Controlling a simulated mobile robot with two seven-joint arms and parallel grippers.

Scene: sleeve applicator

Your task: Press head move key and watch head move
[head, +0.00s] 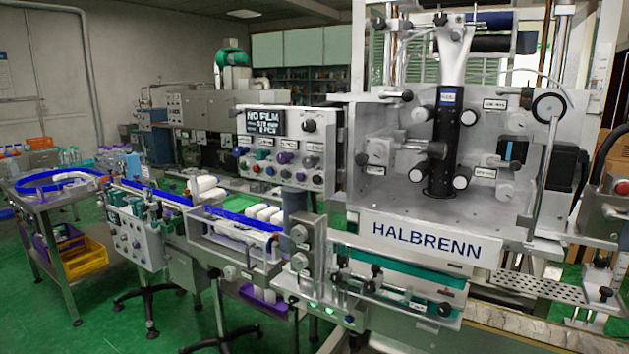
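The sleeve applicator stands at the right, with a HALBRENN nameplate (426,240) on its front. Its control panel (325,150) has a dark display (265,122) reading NO FILM, with smaller lines below. Several coloured buttons and knobs (285,158) sit under and beside the display. Their labels are too small to read, so I cannot tell which one is the head move key. A black vertical cylinder (441,150) with white-faced knobs around it stands in the machine's open front; I cannot tell whether it is the head. Neither of my grippers is in view.
A conveyor (237,222) with blue rails and white bottles runs left from the machine. A second, smaller control box (135,238) stands along it. A metal table (45,195) with a yellow crate (85,260) below is at the far left. Green floor (90,325) shows at the lower left.

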